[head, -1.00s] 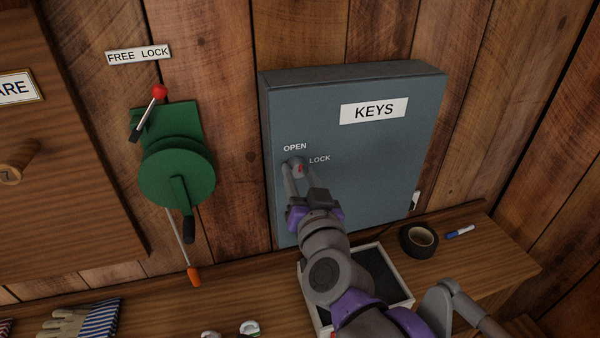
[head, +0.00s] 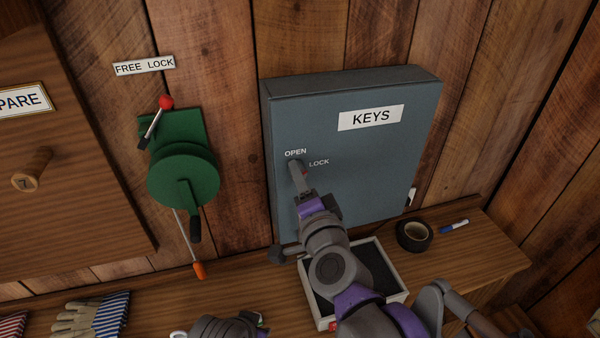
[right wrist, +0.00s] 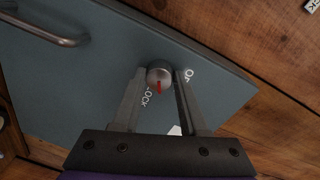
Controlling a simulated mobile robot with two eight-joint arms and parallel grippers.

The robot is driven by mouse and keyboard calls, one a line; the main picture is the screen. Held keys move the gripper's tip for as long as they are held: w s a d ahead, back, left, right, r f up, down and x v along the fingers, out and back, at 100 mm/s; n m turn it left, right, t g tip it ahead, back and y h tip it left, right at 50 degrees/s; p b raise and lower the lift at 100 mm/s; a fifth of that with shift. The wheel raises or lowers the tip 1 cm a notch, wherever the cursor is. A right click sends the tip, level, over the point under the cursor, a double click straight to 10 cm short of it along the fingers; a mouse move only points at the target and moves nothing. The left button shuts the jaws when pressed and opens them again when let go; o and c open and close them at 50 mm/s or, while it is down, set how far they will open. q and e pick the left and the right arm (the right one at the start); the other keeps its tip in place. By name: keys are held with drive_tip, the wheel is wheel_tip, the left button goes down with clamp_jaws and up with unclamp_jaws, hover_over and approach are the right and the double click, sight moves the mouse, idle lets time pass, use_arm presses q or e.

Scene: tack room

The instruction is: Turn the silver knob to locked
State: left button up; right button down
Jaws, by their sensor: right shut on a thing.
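The silver knob (right wrist: 158,72) with a red mark sits on the blue-grey key cabinet (head: 375,165). My right gripper (head: 298,172) is shut on the knob. In the right wrist view its fingers (right wrist: 160,80) lie on both sides of the knob. The red mark points down in that view, close to the start of the LOCK label (right wrist: 148,97); exact alignment is hard to tell. The OPEN label (head: 295,153) is above the knob in the head view. My left gripper cannot be made out.
A green lever device (head: 182,180) hangs left of the cabinet. A shallow tray (head: 397,272) lies below my right arm. A roll of black tape (head: 414,235) and a blue marker (head: 454,227) are on the shelf right of it. Striped gloves (head: 95,317) lie at lower left.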

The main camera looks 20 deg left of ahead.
use_arm(q)
drive_tip(key=shift+t, duration=0.3)
drive_tip(key=shift+w+r+p, duration=0.35)
drive_tip(key=shift+r+p, duration=0.25)
drive_tip(key=shift+r, duration=0.35)
drive_tip(key=shift+w+r+p, duration=0.3)
drive_tip(key=shift+r+p, duration=0.35)
drive_tip(key=shift+r, duration=0.25)
drive_tip(key=shift+w+r+p, duration=0.35)
drive_tip(key=shift+r+p, duration=0.25)
drive_tip(key=shift+r, duration=0.35)
use_arm(e)
drive_tip(key=shift+w+r+m+g, duration=0.1)
drive_tip(key=shift+m+g, duration=0.2)
drive_tip(key=shift+m, duration=2.5)
drive_tip(key=shift+c, duration=2.2)
unclamp_jaws()
drive_tip(key=shift+d, duration=0.1)
use_arm(q)
drive_tip(key=shift+s+f+b, duration=0.2)
drive_tip(key=shift+f+b, duration=0.15)
drive_tip(key=shift+f, duration=0.15)
drive_tip(key=shift+s+f+b, duration=0.2)
drive_tip(key=shift+f+b, duration=0.1)
drive_tip(key=shift+f, duration=0.15)
use_arm(e)
drive_tip(key=f+v, duration=0.1)
drive_tip(key=v, duration=0.9)
drive_tip(key=shift+s+d+r, duration=0.25)
drive_tip(key=shift+s+r, duration=0.15)
